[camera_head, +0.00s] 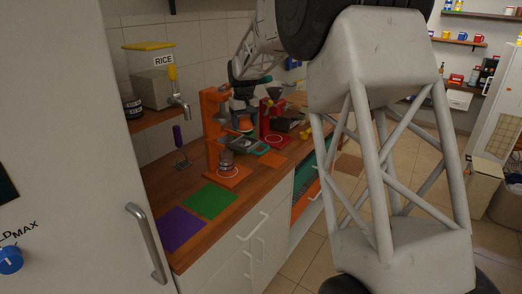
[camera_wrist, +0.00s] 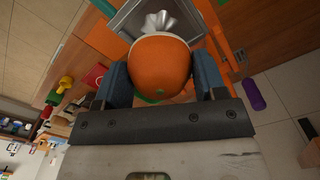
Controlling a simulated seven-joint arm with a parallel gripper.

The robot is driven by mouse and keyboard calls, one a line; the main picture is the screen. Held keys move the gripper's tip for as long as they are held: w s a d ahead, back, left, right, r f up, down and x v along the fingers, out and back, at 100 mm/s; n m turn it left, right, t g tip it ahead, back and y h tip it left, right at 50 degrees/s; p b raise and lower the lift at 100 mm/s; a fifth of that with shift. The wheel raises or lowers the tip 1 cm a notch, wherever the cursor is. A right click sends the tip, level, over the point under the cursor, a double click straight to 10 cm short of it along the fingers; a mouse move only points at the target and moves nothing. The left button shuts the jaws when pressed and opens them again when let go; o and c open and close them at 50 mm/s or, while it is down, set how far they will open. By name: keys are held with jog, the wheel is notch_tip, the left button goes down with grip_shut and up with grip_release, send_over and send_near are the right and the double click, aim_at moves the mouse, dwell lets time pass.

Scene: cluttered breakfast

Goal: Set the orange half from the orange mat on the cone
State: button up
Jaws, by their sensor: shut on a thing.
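My gripper (camera_wrist: 162,85) is shut on the orange half (camera_wrist: 160,68), which sits between the two blue-grey fingers in the wrist view. The silver ribbed cone (camera_wrist: 158,20) shows just beyond the orange half, in a grey metal tray (camera_wrist: 118,22). The orange half hides part of the cone, and I cannot tell whether they touch. In the head view, the orange half (camera_head: 245,124) is held under my gripper (camera_head: 244,112), above the counter beside the orange machine. A bare orange mat (camera_head: 271,159) lies on the counter to the right.
A red machine (camera_head: 272,122) stands to the right. A green mat (camera_head: 208,201) and a purple mat (camera_head: 181,231) lie clear at the front.

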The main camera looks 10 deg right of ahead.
aim_at(245, 143)
jog(key=shift+f, duration=2.95)
dwell(2.0)
jog(key=o, duration=1)
jog(key=shift+o, duration=0.5)
jog(key=shift+r, duration=0.15)
